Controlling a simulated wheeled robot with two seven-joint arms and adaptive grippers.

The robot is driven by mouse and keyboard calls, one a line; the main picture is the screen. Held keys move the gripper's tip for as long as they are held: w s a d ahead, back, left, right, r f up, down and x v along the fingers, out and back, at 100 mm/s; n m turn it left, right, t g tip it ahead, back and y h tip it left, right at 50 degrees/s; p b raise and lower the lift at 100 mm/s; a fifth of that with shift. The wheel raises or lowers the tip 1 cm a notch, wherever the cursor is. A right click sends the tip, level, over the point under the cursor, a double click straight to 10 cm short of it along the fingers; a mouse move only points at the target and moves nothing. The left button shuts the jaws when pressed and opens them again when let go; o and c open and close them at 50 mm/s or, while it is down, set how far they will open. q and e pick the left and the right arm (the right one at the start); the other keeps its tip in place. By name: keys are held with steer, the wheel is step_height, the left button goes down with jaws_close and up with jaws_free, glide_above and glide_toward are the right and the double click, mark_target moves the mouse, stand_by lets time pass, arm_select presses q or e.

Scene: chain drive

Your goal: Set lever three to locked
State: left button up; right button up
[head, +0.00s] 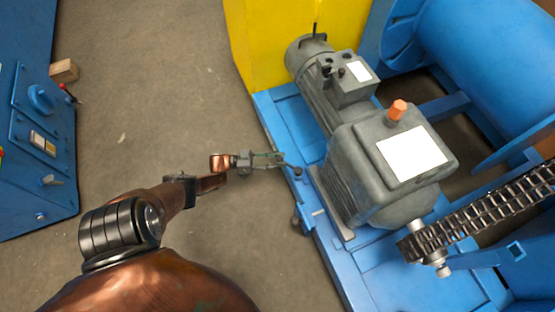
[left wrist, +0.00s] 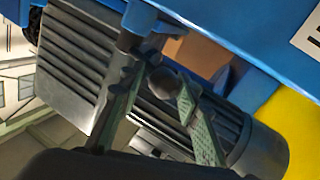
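My left gripper (head: 283,160) reaches in from the left at the near edge of the blue machine frame (head: 322,245). Its green-padded fingers are apart in the left wrist view (left wrist: 163,88). A dark round lever knob (left wrist: 163,82) lies between the fingertips in that view; I cannot tell whether they touch it. In the head view a small dark knob (head: 297,171) shows just past the fingertips. Another small dark lever (head: 296,221) is lower on the same edge. No lever number or locked mark is readable. My right gripper is not in view.
A grey motor and gearbox (head: 345,170) stand close behind the edge, with an orange cap (head: 398,109) on top. A chain (head: 490,215) runs to the right. A blue control panel (head: 38,130) is at the far left.

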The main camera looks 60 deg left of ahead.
arm_select(q)
steer(key=o, duration=0.3)
steer(key=shift+w+d, duration=0.1)
steer(key=shift+w, duration=0.2)
steer(key=shift+s, duration=0.1)
steer(key=shift+s, duration=0.25)
steer(key=v, duration=1.1)
steer(key=shift+s+a, duration=0.25)
steer(key=shift+a, duration=0.1)
